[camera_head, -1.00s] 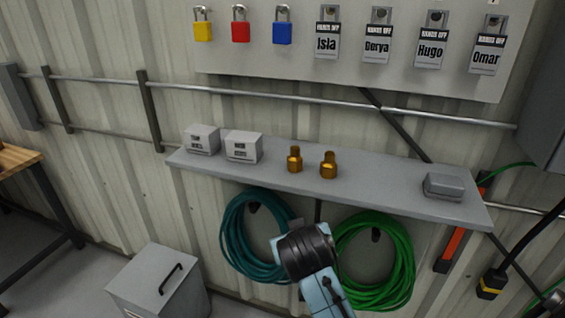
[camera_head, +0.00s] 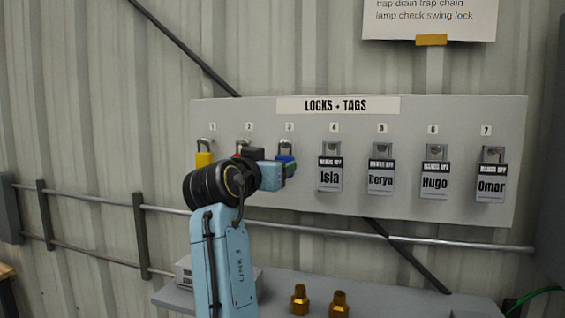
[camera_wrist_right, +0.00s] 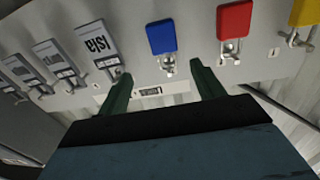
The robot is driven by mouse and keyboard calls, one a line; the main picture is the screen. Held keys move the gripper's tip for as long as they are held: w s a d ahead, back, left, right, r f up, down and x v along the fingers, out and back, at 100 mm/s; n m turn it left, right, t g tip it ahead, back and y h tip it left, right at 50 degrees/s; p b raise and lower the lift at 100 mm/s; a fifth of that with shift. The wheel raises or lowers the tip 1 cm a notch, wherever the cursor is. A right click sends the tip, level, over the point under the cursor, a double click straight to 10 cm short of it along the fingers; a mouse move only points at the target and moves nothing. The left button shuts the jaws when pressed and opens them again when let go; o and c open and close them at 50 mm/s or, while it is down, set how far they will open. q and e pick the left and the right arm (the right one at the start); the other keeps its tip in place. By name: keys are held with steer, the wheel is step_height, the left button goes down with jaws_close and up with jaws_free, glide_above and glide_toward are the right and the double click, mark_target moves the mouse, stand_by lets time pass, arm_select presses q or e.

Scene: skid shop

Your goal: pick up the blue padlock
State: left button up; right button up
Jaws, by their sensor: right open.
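The blue padlock (camera_wrist_right: 161,37) hangs by its shackle from a hook on the grey lock board. In the right wrist view, which is turned upside down, it is ahead of the gap between my fingers. My right gripper (camera_wrist_right: 160,76) is open, with its two green fingers apart and nothing between them that I can see. In the head view the right gripper (camera_head: 289,168) is up at the board, in front of the blue padlock (camera_head: 285,148) and hiding most of it. I cannot tell whether they touch. My left gripper is not in view.
The red padlock (camera_wrist_right: 234,20) and yellow padlock (camera_head: 204,159) hang beside the blue one. Several tagged locks hang along the other side of the board (camera_head: 420,112). Below is a shelf (camera_head: 385,298) with two brass fittings (camera_head: 300,299).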

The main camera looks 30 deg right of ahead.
mark_target(285, 158)
steer(key=p+x, duration=0.1)
steer(key=x, duration=0.4)
steer(key=p+x, duration=0.2)
steer(key=x, duration=0.3)
steer(key=shift+w+a+f, duration=0.2)
steer(key=shift+w, duration=0.15)
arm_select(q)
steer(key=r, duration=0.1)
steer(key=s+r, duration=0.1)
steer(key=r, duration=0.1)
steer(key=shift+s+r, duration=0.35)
arm_select(e)
steer(key=shift+a, duration=0.1)
